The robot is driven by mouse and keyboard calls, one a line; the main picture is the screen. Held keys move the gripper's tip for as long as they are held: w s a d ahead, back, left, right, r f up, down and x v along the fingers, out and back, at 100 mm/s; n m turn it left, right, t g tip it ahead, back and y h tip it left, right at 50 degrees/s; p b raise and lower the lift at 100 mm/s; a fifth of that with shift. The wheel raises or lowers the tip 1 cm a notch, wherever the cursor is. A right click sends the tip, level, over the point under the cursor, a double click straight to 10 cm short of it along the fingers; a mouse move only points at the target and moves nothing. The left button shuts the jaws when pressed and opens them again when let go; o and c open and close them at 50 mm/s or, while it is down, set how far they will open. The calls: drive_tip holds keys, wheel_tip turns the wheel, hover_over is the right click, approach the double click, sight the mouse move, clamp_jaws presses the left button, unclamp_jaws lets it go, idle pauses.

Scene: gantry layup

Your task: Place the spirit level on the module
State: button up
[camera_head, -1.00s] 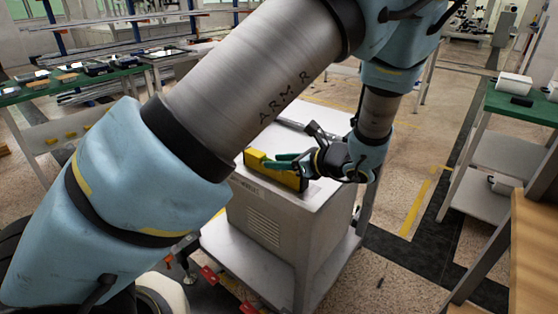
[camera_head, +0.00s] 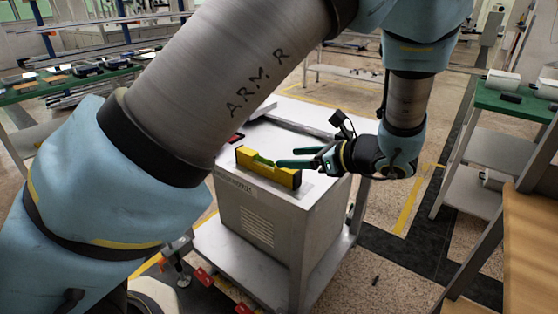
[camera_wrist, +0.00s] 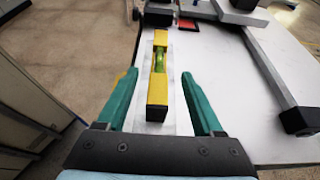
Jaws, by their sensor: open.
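The spirit level (camera_head: 285,177) is a yellow bar with a green vial and dark ends. It rests on the flat top of the module (camera_head: 256,209), a pale grey box with side vents. In the wrist view the level (camera_wrist: 157,88) lies lengthwise on a pale strip on the module top (camera_wrist: 230,75). My gripper (camera_head: 279,163) is open at the right end of the level, with teal fingers. In the wrist view the fingers of my gripper (camera_wrist: 160,74) are apart on either side of the level's near part, with gaps on both sides. Exact finger height is unclear.
A grey bar frame (camera_head: 290,124) lies along the module top, on the right in the wrist view. A small red and black item (camera_head: 236,138) lies beyond the level. The module stands on a grey cart (camera_head: 228,249). A green-topped bench (camera_head: 515,103) stands at right.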

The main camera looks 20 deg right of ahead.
drive_tip(key=shift+v, duration=2.15)
drive_tip(key=w+a+n+g, duration=0.1)
drive_tip(key=a, duration=0.1)
drive_tip(key=w+a+f+n+g+y, duration=0.1)
drive_tip(key=w+a+n, duration=0.1)
drive_tip(key=a, duration=0.1)
drive_tip(key=w+a+n+g, duration=0.1)
drive_tip(key=a+g, duration=0.1)
drive_tip(key=a, duration=0.1)
drive_tip(key=shift+w+a+f, duration=0.15)
drive_tip(key=shift+w+f, duration=0.05)
drive_tip(key=shift+f, duration=0.05)
drive_tip(key=w+a+n+g+h, duration=0.1)
drive_tip(key=a+n+g+h, duration=0.5)
drive_tip(key=a+n, duration=1.9)
drive_tip(key=shift+w+a+h, duration=0.2)
drive_tip(key=shift+a+h, duration=0.6)
drive_tip(key=shift+a, duration=0.35)
drive_tip(key=shift+r, duration=0.1)
